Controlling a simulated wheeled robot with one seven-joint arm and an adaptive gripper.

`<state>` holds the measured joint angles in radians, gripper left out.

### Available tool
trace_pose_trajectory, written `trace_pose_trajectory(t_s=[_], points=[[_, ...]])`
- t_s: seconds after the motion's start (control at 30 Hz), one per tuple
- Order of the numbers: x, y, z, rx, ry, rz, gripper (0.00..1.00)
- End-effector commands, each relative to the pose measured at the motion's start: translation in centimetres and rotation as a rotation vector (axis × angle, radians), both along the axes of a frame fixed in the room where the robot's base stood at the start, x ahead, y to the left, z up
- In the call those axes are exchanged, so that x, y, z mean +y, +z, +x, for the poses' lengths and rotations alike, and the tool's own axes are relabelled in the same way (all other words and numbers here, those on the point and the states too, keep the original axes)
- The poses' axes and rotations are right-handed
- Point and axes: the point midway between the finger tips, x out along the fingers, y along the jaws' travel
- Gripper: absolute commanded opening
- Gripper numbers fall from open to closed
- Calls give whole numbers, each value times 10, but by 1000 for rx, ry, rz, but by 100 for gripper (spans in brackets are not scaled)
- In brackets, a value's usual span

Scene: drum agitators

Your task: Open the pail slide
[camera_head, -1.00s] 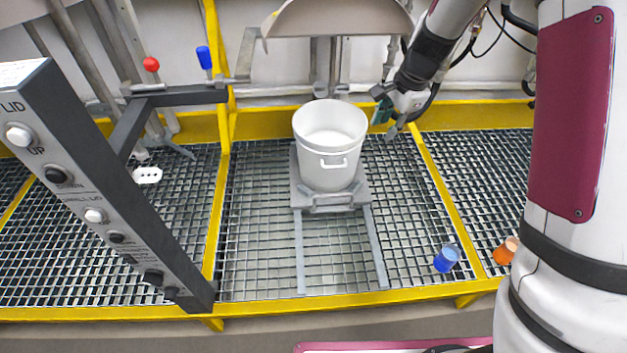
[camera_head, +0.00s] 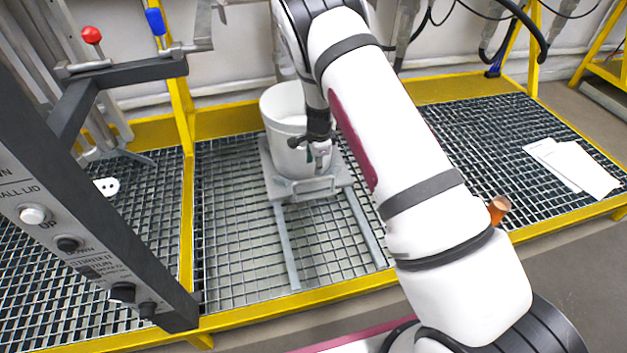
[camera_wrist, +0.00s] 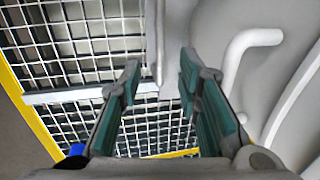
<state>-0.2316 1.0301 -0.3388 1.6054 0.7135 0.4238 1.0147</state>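The pail slide (camera_head: 283,188) is a grey plate on two rails over the grating, with a bar handle (camera_head: 313,187) at its front. A white pail (camera_head: 280,104) stands upright on it. My gripper (camera_head: 321,150) is in front of the pail, above the slide's front edge, pointing down. In the wrist view my gripper (camera_wrist: 160,78) is open. A grey bar (camera_wrist: 157,40), apparently the slide handle, shows between the fingers; contact cannot be told. The pail's side handle (camera_wrist: 240,50) is right of the fingers. My arm hides part of the pail and the grating.
A dark control post (camera_head: 90,205) with buttons stands at left, with red (camera_head: 91,35) and blue (camera_head: 155,21) knobs behind. An orange cup (camera_head: 499,208) and white sheets (camera_head: 570,162) lie right. A yellow frame edges the grating. The grating before the slide is clear.

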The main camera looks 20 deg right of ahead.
Motion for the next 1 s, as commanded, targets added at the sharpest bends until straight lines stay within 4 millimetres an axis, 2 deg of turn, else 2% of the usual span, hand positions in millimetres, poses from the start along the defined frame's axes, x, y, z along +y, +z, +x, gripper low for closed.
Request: trace_pose_trajectory(t_s=[0.03,0.1,0.4,0.6,0.87,1.0], points=[[0,-15,2,2,0,-1,31],[-1,-28,4,1,1,0,31],[0,-72,14,0,1,0,31],[0,-81,16,0,1,0,31],[0,-81,16,0,1,0,31],[0,-81,16,0,1,0,2]])
